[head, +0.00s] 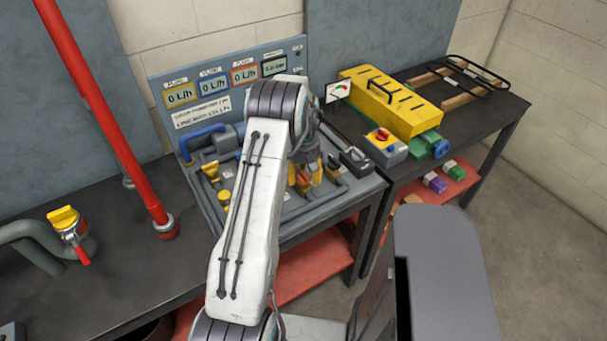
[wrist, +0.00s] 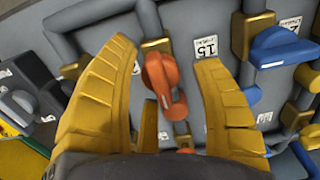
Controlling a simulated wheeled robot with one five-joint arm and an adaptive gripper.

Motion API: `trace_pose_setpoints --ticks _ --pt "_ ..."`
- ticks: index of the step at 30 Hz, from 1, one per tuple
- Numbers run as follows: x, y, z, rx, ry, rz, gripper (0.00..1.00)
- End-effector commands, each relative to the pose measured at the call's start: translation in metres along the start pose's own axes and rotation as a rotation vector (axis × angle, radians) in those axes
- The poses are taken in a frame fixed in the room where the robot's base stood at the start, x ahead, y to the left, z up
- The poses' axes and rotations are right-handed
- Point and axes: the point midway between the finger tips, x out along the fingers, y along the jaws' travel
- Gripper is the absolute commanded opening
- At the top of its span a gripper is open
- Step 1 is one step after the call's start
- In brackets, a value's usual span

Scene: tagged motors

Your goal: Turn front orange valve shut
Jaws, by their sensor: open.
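In the wrist view the orange valve handle (wrist: 163,84) lies between the two yellow fingers of my gripper (wrist: 160,95). The fingers are spread on either side of it, with a visible gap to each. A small tag marked 15 (wrist: 206,47) is beside the right fingertip. In the head view my gripper (head: 305,180) is low over the valve panel (head: 352,207), partly behind my own arm. Orange shows among the fingers there, but my arm and the fingers hide most of the valve.
A blue valve handle (wrist: 284,46) is right of my gripper in the wrist view. Yellow-handled valves (head: 211,172), pipes and a display board (head: 205,110) surround the spot.

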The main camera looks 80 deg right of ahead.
Motion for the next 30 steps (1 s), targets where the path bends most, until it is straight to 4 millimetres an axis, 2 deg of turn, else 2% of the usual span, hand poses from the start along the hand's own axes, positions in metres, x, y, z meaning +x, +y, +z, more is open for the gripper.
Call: trace_pose_setpoints --ticks 5,24,30 --pt "0.0001 -0.0001 0.0001 0.0 0.0 0.0 0.6" --pt "0.0 -0.0006 0.0002 -0.001 -0.001 -0.001 0.03" --pt "0.0008 -0.001 0.0004 0.01 -0.002 -0.002 0.01"
